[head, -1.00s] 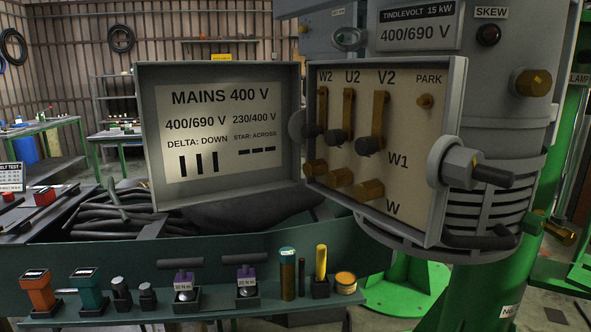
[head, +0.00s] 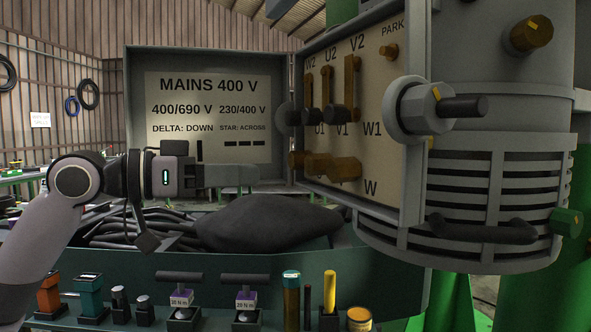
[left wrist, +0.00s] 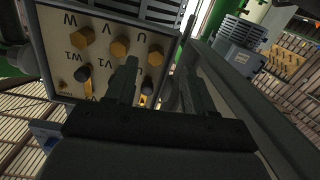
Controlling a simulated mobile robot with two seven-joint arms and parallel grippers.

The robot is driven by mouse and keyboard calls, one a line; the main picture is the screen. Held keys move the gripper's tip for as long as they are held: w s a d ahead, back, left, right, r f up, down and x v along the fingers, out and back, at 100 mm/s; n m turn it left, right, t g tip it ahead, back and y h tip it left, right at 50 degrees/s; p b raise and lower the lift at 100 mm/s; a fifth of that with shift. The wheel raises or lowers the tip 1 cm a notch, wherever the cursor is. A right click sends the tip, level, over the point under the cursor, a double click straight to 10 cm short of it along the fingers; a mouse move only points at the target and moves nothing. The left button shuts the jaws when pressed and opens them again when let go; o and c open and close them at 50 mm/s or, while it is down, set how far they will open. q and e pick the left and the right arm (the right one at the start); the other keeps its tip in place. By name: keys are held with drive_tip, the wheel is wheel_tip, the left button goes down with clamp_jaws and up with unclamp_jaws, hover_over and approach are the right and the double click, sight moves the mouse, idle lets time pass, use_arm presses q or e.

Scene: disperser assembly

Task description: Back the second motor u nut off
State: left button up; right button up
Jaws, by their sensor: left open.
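The open terminal box (head: 405,190) on the motor shows a pale panel with dark nuts and links in its upper row. Brass hex nuts sit in the lower row. The brass nut by the U mark (left wrist: 155,57) shows in the left wrist view, near and between my fingers' line. In the head view the leftmost lower brass nut (head: 296,160) is at the panel's left edge. My left gripper (head: 248,176) is open and empty, pointing right at the panel, short of it and in front of the lid (head: 135,130). My right gripper is out of view.
A large grey hex fitting with a dark rod (head: 415,108) sticks out of the box's right side. Black cables (head: 130,230) and a dark bundle (head: 270,222) lie below. Tools stand on the front shelf, among them a yellow cylinder (head: 329,290).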

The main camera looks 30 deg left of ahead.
sight(290, 156)
use_arm(q)
drive_tip(key=shift+h, duration=0.3)
drive_tip(key=w+d+p, duration=0.1)
drive_tip(key=w+d+r+p, duration=0.1)
drive_tip(key=w, duration=0.1)
drive_tip(key=w+d+r+p, duration=0.1)
drive_tip(key=shift+w+r, duration=0.25)
drive_tip(key=shift+w, duration=0.05)
drive_tip(key=shift+p+x, duration=0.45)
drive_tip(key=shift+x, duration=0.35)
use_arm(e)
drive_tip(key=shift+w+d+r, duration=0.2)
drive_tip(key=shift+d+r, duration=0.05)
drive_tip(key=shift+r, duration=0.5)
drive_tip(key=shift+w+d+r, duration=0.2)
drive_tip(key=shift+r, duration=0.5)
use_arm(q)
drive_tip(key=shift+f, duration=0.15)
clamp_jaws()
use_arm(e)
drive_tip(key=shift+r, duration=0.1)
